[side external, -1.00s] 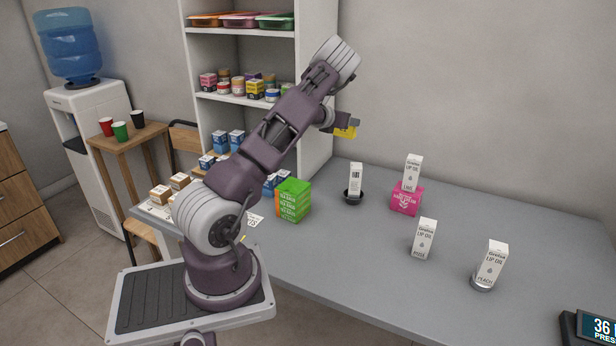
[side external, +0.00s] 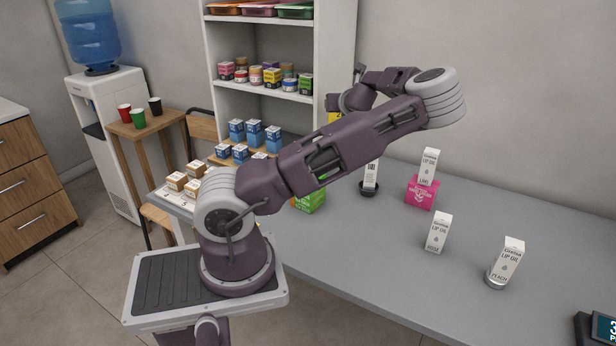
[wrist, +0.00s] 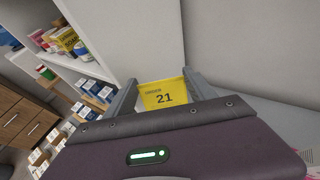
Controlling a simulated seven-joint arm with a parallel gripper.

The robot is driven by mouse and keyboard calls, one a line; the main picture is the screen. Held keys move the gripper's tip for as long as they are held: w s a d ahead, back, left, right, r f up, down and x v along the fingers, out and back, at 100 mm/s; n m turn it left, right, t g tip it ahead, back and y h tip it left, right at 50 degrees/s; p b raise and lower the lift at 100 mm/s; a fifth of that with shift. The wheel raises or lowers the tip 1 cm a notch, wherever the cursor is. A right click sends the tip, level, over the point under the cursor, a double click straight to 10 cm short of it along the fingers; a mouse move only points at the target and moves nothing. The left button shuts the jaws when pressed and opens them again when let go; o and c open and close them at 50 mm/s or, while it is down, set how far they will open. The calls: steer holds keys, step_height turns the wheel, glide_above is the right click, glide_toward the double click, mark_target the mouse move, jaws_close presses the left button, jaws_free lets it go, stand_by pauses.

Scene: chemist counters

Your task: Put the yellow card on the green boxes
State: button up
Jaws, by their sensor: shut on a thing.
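The yellow card (wrist: 164,96), marked 21, is between the two fingers of my gripper (wrist: 161,82) in the wrist view. My gripper is shut on it. In the side view only a small piece of the yellow card (side external: 333,117) shows behind my arm, held up in the air near the shelf's right edge. The green boxes do not show clearly in the wrist view.
On the grey counter (side external: 375,270), right of the green boxes, stand a white box in a dark dish (side external: 368,189), a pink box (side external: 422,193) with a lip oil box on top, and more lip oil boxes (side external: 438,233). Blue boxes (side external: 254,132) are at the left.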

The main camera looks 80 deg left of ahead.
steer(key=s+d+r+n+g, duration=0.3)
steer(key=s+d+n+g, duration=0.5)
steer(key=s, duration=0.4)
steer(key=shift+m+h, duration=0.4)
steer(key=shift+m, duration=0.2)
steer(key=f, duration=1.4)
steer(key=shift+w+d+f, duration=0.25)
steer(key=shift+d+f, duration=0.1)
steer(key=o, duration=1.7)
